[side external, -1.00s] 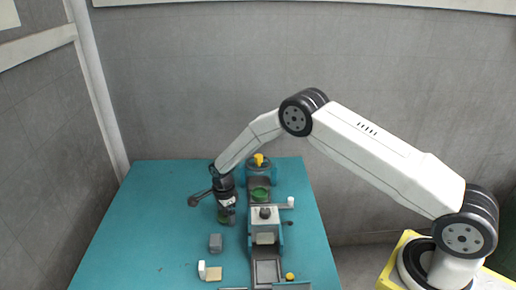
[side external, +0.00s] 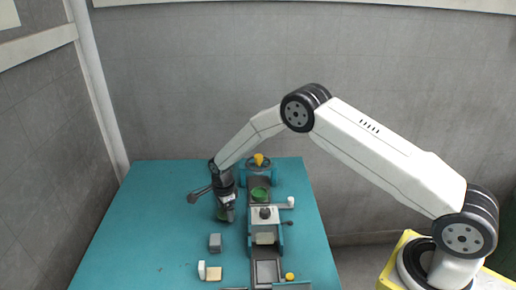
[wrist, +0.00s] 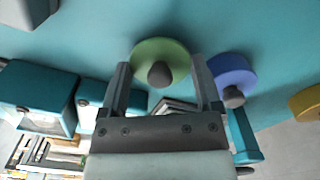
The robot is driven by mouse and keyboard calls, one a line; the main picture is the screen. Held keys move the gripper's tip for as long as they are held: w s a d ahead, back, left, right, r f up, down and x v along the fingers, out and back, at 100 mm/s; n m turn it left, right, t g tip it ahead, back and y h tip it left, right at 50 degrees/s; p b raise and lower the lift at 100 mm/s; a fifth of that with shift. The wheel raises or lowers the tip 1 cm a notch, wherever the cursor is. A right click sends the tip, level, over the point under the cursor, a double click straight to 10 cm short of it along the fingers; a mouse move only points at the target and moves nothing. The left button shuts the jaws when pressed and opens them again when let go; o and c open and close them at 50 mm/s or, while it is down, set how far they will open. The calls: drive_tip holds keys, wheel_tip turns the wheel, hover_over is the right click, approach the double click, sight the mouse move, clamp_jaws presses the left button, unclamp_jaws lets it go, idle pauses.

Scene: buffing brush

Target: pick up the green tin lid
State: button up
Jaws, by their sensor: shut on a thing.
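The green tin lid (wrist: 150,52) is a round green disc with a dark grey knob, in the wrist view between the two fingers of my gripper (wrist: 160,82). The fingers sit against opposite sides of its rim, so my gripper is shut on it. In the side view my gripper (side external: 228,216) is low over the teal table, left of the machine, with the lid mostly hidden behind the fingers. I cannot tell whether the lid is clear of the table.
A blue-violet lid (wrist: 230,73) with a grey knob lies close to the right finger in the wrist view. A yellow round piece (wrist: 309,103) is farther right. The machine with a green round part (side external: 260,193) stands right of my gripper. A grey block (side external: 215,242) is nearby.

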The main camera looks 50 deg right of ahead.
drive_tip(key=s+r, duration=0.3)
drive_tip(key=s, duration=0.1)
drive_tip(key=s+r, duration=0.8)
drive_tip(key=shift+d, duration=0.25)
drive_tip(key=shift+s+r, duration=0.2)
drive_tip(key=shift+s, duration=0.35)
drive_tip(key=shift+s+r, duration=0.15)
drive_tip(key=shift+s, duration=0.35)
drive_tip(key=shift+w+d, duration=0.1)
drive_tip(key=shift+d, duration=0.05)
drive_tip(key=shift+w+d+f+n, duration=0.5)
drive_tip(key=shift+w+d+n, duration=0.5)
drive_tip(key=shift+w+d, duration=1.05)
drive_tip(key=shift+w+d+f+n, duration=0.5)
drive_tip(key=shift+w+d+n, duration=0.5)
drive_tip(key=shift+w+d, duration=1)
drive_tip(key=shift+w+d+f+n, duration=0.5)
drive_tip(key=shift+w+d+n, duration=0.5)
drive_tip(key=shift+w+d, duration=1.05)
drive_tip(key=shift+s+d, duration=0.25)
drive_tip(key=shift+f, duration=0.15)
